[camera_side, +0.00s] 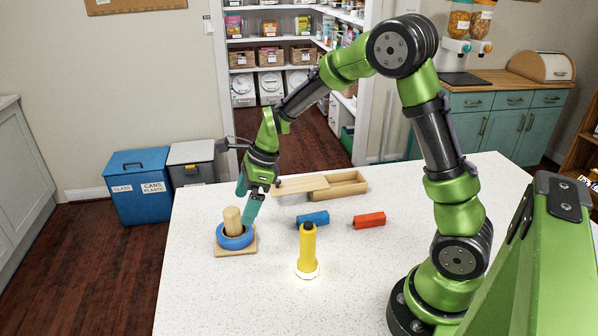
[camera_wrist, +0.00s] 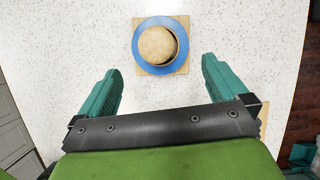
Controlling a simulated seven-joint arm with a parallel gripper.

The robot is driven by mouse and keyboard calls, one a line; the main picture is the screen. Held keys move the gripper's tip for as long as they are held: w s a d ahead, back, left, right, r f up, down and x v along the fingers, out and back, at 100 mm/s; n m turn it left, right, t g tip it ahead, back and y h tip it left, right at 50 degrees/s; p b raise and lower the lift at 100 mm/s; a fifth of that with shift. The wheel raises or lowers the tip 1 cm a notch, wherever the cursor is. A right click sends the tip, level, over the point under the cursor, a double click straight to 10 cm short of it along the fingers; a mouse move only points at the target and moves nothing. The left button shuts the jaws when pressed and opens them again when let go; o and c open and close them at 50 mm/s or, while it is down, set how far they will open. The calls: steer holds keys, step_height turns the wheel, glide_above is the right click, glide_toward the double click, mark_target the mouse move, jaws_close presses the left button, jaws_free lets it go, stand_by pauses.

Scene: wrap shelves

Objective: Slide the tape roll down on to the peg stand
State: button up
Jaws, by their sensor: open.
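The peg stand (camera_side: 233,219) is a thick wooden peg on a square wooden base, at the left of the white table in the side view. The blue tape roll (camera_side: 236,241) is around the peg, low down by the base. In the wrist view the tape roll (camera_wrist: 139,53) rings the peg top (camera_wrist: 158,44), with a dark gap at one side of the peg. My gripper (camera_side: 247,203) is above and just beside the stand. In the wrist view its teal fingers (camera_wrist: 160,75) are wide apart with nothing between them, and the stand lies ahead of them.
A yellow flashlight (camera_side: 307,250) stands upright right of the stand, lit at its base. A blue block (camera_side: 313,219) and a red block (camera_side: 369,220) lie behind it. A wooden box with a sliding lid (camera_side: 345,184) lies further back. The table's front is clear.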

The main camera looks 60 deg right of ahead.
steer(key=v, duration=0.9)
steer(key=shift+f, duration=0.1)
steer(key=s+a+r+n+t, duration=0.2)
steer(key=s+r+n, duration=0.1)
steer(key=s+n, duration=0.6)
steer(key=s+a+r+n+t+h, duration=0.1)
steer(key=s+a+r+n+t, duration=0.1)
steer(key=s+n, duration=0.7)
step_height(320, 180, up, 2)
steer(key=a+n, duration=0.1)
steer(key=n, duration=0.3)
steer(key=shift+s, duration=0.25)
